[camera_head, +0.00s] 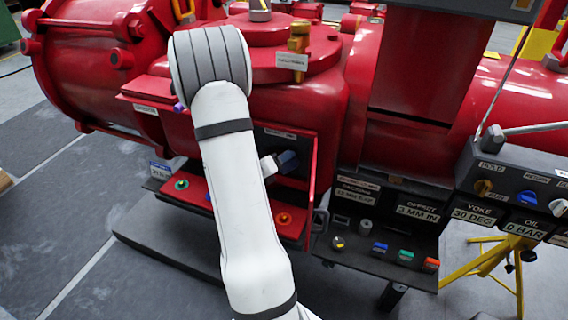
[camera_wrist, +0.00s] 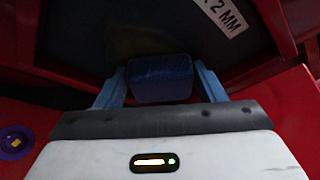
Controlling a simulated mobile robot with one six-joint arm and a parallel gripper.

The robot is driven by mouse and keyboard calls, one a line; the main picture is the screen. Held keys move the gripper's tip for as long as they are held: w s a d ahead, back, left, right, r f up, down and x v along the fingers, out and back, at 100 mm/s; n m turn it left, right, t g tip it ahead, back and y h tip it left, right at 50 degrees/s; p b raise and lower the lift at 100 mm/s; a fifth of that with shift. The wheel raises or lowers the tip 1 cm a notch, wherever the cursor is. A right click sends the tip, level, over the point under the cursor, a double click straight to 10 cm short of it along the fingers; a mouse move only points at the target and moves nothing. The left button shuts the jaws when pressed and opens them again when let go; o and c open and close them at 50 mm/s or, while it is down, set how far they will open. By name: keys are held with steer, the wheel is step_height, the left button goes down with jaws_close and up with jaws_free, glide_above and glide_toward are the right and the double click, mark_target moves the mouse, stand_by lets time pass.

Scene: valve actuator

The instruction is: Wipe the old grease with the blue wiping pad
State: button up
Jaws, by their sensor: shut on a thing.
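The blue wiping pad (camera_wrist: 161,88) sits between the two pale blue fingers of my gripper (camera_wrist: 160,74) in the wrist view; the gripper is shut on it. The pad faces a dark panel (camera_wrist: 90,35) inside a red housing. A faint brownish patch (camera_wrist: 130,42) shows on this panel just beyond the pad; it may be the old grease, but it is too dim to be sure. In the head view the pad (camera_head: 288,161) is at the red housing's opening, beside my white arm. Whether it touches the panel cannot be told.
Red housing walls (camera_head: 322,165) flank the pad closely. A red tray (camera_head: 182,199) with a green ring (camera_head: 181,184) and an orange ring (camera_head: 284,219) lies below. A dark shelf (camera_head: 350,262) with several coloured parts stands right. A "2 MM" label (camera_wrist: 222,14) is near the pad.

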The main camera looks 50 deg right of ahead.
steer(key=w+a+p, duration=0.1)
steer(key=w+a, duration=0.1)
steer(key=w, duration=0.5)
stand_by(0.6)
steer(key=shift+w, duration=0.1)
steer(key=shift+a, duration=0.15)
steer(key=shift+s+a+p, duration=0.1)
steer(key=shift+s+a, duration=0.2)
steer(key=shift+a, duration=0.6)
steer(key=shift+s+a+p, duration=0.15)
steer(key=shift+s+a, duration=0.1)
steer(key=shift+a, duration=0.7)
steer(key=shift+s+a+p, duration=0.1)
steer(key=shift+s+a, duration=0.2)
steer(key=shift+a, duration=0.6)
steer(key=a, duration=0.3)
steer(key=shift+s, duration=0.4)
